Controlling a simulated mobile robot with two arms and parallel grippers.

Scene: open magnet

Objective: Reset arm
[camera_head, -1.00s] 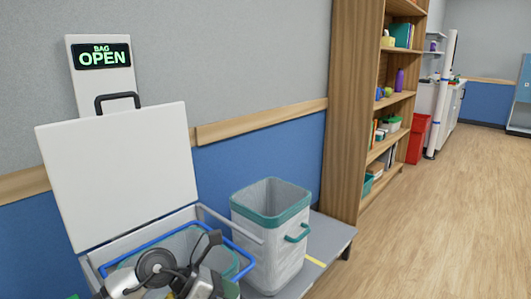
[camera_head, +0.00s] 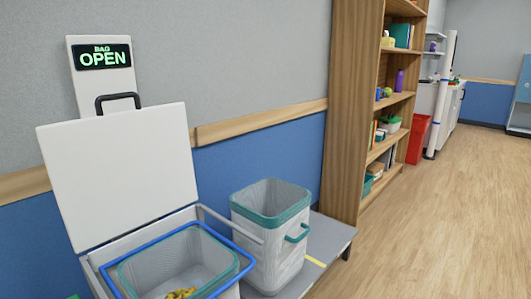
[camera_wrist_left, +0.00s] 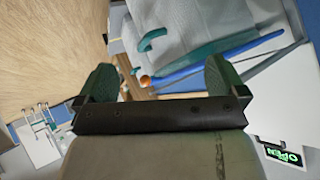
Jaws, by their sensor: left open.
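My left gripper (camera_wrist_left: 163,76) shows in the left wrist view, with its two dark green fingers wide apart and nothing held between them. Beyond the fingers are the teal-handled bin (camera_wrist_left: 190,25) and a blue rim (camera_wrist_left: 200,70). Neither arm shows in the head view. My right gripper is not in view.
In the head view, an open white lid (camera_head: 120,178) stands behind a blue-rimmed bin (camera_head: 238,252) holding yellow items (camera_head: 180,294). A teal-rimmed bin (camera_head: 275,250) sits on a grey platform (camera_head: 335,238). A wooden shelf (camera_head: 345,120) stands right of it; the floor (camera_head: 450,220) beyond is clear.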

